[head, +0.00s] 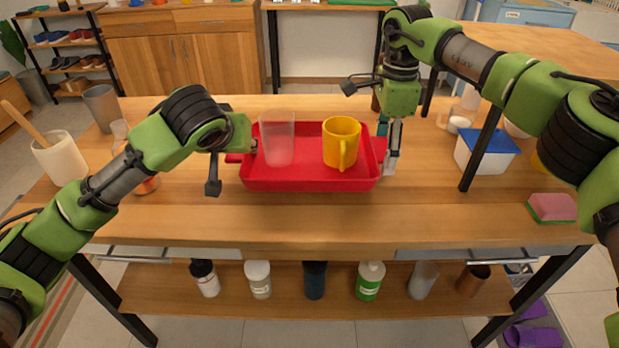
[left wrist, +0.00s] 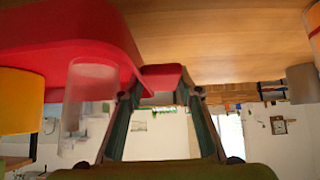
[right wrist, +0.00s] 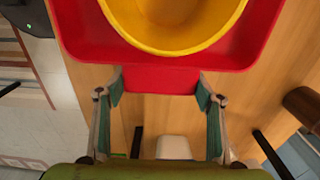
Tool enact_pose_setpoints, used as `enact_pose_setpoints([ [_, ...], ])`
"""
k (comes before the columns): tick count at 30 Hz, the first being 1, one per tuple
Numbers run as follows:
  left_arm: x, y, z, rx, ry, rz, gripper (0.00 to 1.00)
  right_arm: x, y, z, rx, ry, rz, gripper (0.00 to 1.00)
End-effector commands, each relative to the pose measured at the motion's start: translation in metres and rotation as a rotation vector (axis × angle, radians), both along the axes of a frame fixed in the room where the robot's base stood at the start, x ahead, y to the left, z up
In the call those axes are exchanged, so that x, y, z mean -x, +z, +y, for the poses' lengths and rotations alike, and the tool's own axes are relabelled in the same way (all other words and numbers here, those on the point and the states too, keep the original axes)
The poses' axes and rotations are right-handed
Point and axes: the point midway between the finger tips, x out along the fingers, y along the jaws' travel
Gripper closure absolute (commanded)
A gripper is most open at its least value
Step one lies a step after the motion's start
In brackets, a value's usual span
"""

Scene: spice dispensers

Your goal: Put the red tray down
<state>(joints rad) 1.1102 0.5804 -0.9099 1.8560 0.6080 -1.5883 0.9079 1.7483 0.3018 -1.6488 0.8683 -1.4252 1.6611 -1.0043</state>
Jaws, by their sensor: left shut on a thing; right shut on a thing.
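The red tray (head: 310,184) is level at the middle of the wooden table, low over its top or resting on it; I cannot tell which. It carries a clear cup (head: 277,140) on the left and a yellow mug (head: 341,143) on the right, both upright. My left gripper (left wrist: 160,92) is shut on the tray's left handle (left wrist: 161,77); in the head view my own wrist largely hides its fingers. My right gripper (head: 386,150) is shut on the right handle, which shows between its fingers in the right wrist view (right wrist: 158,80).
A white container with a blue lid (head: 486,152) and a pink-green sponge (head: 552,207) are on the right. A white crock (head: 60,160) and a grey cup (head: 102,107) stand at the left. The table's front strip (head: 310,222) is clear. Several bottles stand on the lower shelf.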

Motion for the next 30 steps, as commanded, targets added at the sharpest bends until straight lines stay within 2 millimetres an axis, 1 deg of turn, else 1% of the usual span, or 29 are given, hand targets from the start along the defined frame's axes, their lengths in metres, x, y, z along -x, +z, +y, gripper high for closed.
enact_pose_setpoints([
  [8,0.0,-0.01,0.0,-0.003,-0.003,0.0,0.97,-0.001,-0.008,0.0,-0.001,-0.002,-0.003,0.68],
  [30,0.0,-0.051,0.0,-0.002,-0.002,0.0,0.97,-0.001,-0.05,0.0,0.0,-0.002,-0.003,0.68],
])
